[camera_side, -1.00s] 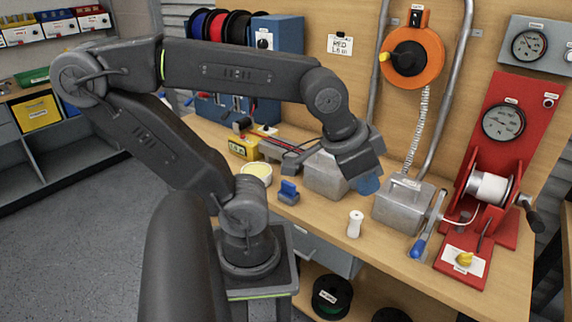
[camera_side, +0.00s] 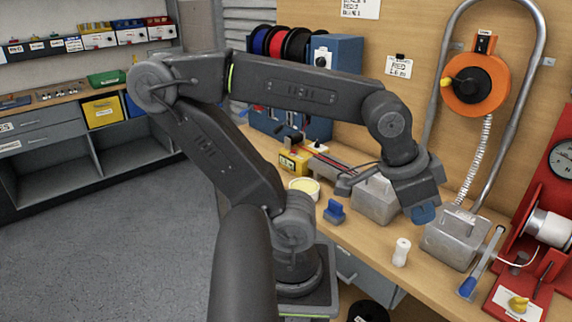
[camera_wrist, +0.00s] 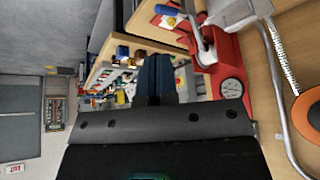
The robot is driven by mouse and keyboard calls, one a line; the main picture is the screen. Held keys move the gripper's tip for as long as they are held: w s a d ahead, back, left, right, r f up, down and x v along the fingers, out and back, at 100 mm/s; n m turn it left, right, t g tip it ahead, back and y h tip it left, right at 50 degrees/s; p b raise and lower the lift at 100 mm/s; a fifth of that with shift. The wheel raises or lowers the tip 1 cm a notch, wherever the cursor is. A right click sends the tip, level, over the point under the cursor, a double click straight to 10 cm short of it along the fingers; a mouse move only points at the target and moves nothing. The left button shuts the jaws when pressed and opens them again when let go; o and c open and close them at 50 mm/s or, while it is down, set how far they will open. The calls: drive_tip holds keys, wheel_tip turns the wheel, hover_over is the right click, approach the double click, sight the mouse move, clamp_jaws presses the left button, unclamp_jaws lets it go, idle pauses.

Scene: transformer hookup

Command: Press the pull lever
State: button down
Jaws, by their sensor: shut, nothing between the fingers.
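A metal lever with a blue grip (camera_side: 482,265) slants down at the right side of a grey metal box (camera_side: 452,238) on the bench. I take it for the pull lever; no readable label confirms this. My gripper (camera_side: 423,214), with blue fingertips, is shut and empty. It points down in the air, left of and above the grey box, apart from the lever. In the wrist view, the shut blue fingers (camera_wrist: 155,78) show at the centre, and the lever (camera_wrist: 192,28) appears near the top.
A white bottle-like piece (camera_side: 401,252) stands at the bench's front edge. Another grey box (camera_side: 372,203) and a blue block (camera_side: 334,211) are to the left. A red stand (camera_side: 530,262) with a white spool is at right. An orange reel (camera_side: 476,85) and a bent pipe rise behind.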

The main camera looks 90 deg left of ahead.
idle(0.4)
drive_tip(key=w+r+m+g+h, duration=0.15)
drive_tip(key=w+r, duration=0.35)
drive_tip(key=w, duration=0.5)
drive_tip(key=w+r+m+g+h, duration=0.15)
drive_tip(key=w+r, duration=0.25)
drive_tip(key=w, duration=0.7)
drive_tip(key=w+a+f+m+h, duration=0.2)
drive_tip(key=w+f, duration=0.1)
drive_tip(key=w, duration=0.6)
drive_tip(key=w+a+f+m+h, duration=0.2)
drive_tip(key=w+a+f, duration=0.1)
drive_tip(key=w, duration=0.6)
drive_tip(key=shift+m, duration=0.4)
